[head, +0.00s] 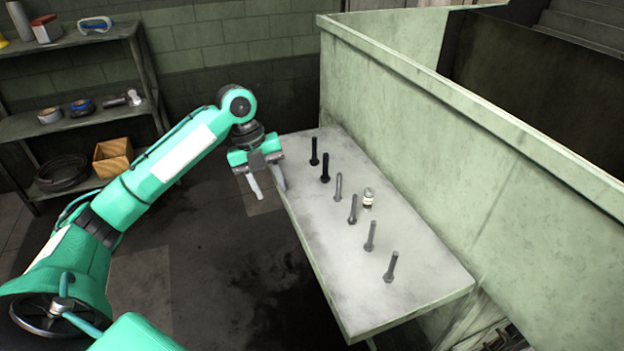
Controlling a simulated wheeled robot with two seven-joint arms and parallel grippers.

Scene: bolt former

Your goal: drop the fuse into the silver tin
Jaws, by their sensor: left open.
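A small pale cylinder with a metallic top (368,198) stands upright on the grey table (400,270), beside the row of bolts; it may be the fuse, but it is too small to be sure. I cannot make out a silver tin in this view. My left gripper (266,186) is open with its fingers pointing down, at the table's far left edge. Nothing shows between its fingers, and it is well apart from the cylinder. My right gripper is not in view.
Several upright bolts (353,208) stand in a diagonal row along the table, the two farthest black (325,167). A high green wall (470,150) bounds the table's right side. Shelves (75,120) with a wooden box (113,157) stand at back left.

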